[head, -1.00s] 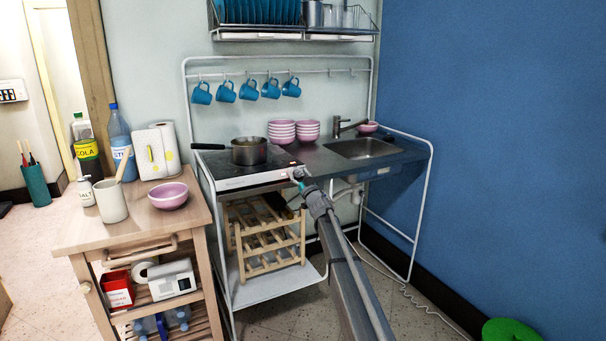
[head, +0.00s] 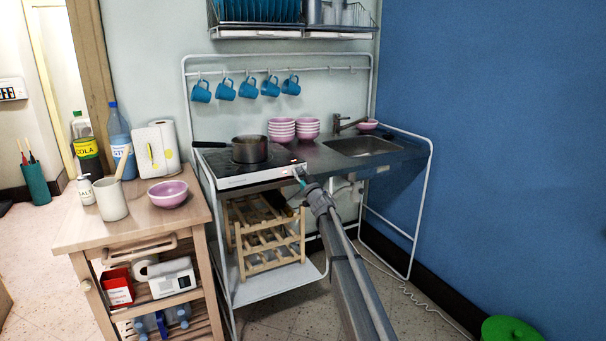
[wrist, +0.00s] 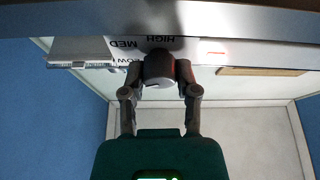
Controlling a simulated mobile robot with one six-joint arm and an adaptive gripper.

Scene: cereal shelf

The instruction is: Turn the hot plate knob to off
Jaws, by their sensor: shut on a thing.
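The hot plate (head: 232,182) sits on the dark counter, its pale front panel facing me. I cannot tell for sure which word the knob points to. My gripper (wrist: 159,82) is shut on the knob; it also shows in the head view (head: 299,174) at the right end of the front panel. There, the knob is too small to make out.
A dark pot (head: 249,149) stands on the hot plate, handle to the left. Pink bowls (head: 281,130) and a sink (head: 362,147) are to the right. A wooden rack (head: 266,240) stands below the counter. A wooden trolley (head: 130,226) is at the left.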

